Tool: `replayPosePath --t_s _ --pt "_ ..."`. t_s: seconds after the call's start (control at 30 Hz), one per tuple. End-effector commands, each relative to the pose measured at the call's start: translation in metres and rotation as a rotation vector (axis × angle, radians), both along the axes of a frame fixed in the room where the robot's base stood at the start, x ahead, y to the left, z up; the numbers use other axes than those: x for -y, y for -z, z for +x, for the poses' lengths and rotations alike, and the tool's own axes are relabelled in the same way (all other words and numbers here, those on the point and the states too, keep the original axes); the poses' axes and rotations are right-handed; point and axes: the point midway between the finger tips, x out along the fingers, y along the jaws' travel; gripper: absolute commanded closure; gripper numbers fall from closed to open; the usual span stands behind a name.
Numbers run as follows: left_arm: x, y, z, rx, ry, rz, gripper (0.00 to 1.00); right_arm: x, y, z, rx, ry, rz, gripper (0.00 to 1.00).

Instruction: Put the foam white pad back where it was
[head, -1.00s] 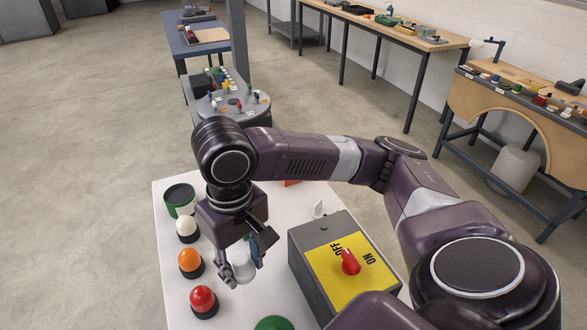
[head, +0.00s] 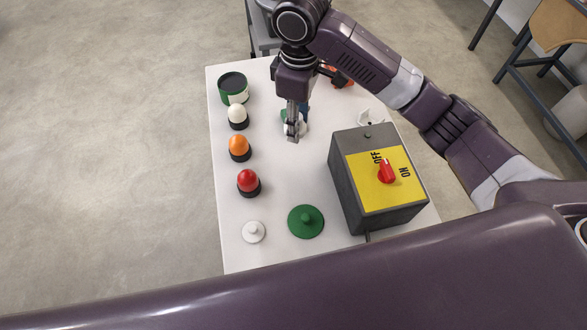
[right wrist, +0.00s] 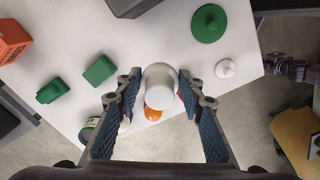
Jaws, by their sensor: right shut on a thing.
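The foam white pad (right wrist: 160,84) is a smooth white round piece between my right gripper's fingers in the right wrist view. My right gripper (head: 293,130) is shut on it. In the head view the gripper points down over the far half of the white table (head: 275,190), right of the white and orange domes. The pad is mostly hidden by the fingers there, and I cannot tell its height above the table.
Left is a row: green-and-cream jar (head: 233,88), white dome (head: 238,113), orange dome (head: 240,146), red dome (head: 248,181). Knobbed white disc (head: 253,232) and green disc (head: 306,221) lie nearer. A switch box (head: 378,180) stands right. Green blocks (right wrist: 100,70) lie near the gripper.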

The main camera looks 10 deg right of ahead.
Motion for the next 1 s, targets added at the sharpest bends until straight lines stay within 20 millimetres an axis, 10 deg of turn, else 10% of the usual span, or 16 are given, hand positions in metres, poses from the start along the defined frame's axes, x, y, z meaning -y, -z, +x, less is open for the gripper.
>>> replayPosePath --t_s 0.23,0.7,1.0 --pt "-0.001 -0.001 0.000 -0.001 0.001 0.001 1.00 -0.008 0.015 0.004 -0.002 -0.092 0.002 0.87" --pt "-0.003 -0.012 0.003 0.003 0.002 0.004 1.00 -0.006 0.128 0.004 -0.003 -0.090 -0.003 0.87" --pt "-0.003 -0.015 0.003 0.004 0.002 0.003 1.00 -0.006 0.164 0.005 0.001 -0.090 -0.001 0.87"
